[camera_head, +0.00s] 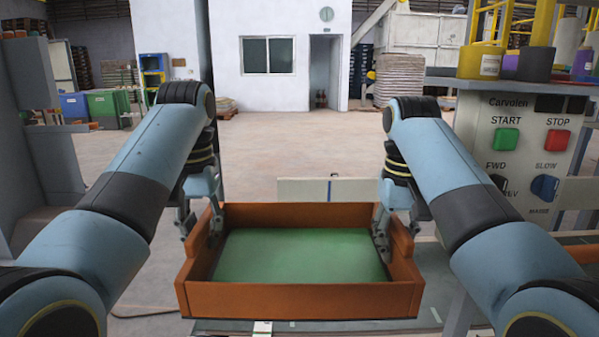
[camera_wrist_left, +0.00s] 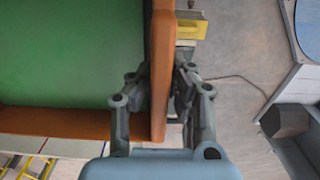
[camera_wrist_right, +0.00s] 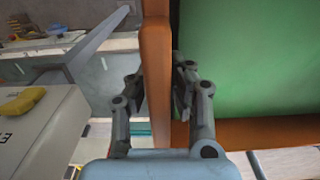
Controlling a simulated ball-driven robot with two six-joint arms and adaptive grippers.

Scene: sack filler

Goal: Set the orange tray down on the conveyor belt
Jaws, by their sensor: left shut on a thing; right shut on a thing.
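The orange tray (camera_head: 300,300) has a green inner floor and looks empty and about level in the head view. My left gripper (camera_head: 200,215) is shut on its left wall, one finger on each side of it. The left wrist view shows that wall (camera_wrist_left: 162,70) between the fingers (camera_wrist_left: 158,105). My right gripper (camera_head: 390,220) is shut on the right wall, which also shows between the fingers in the right wrist view (camera_wrist_right: 155,70). A dark green surface (camera_head: 350,327), perhaps the conveyor belt, shows below the tray's front; the tray hides most of it. I cannot tell whether they touch.
A control panel (camera_head: 530,150) with a green START button (camera_head: 506,140) and a red STOP button (camera_head: 557,140) stands close on the right. A pale board (camera_head: 330,189) lies behind the tray. Open floor stretches beyond.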

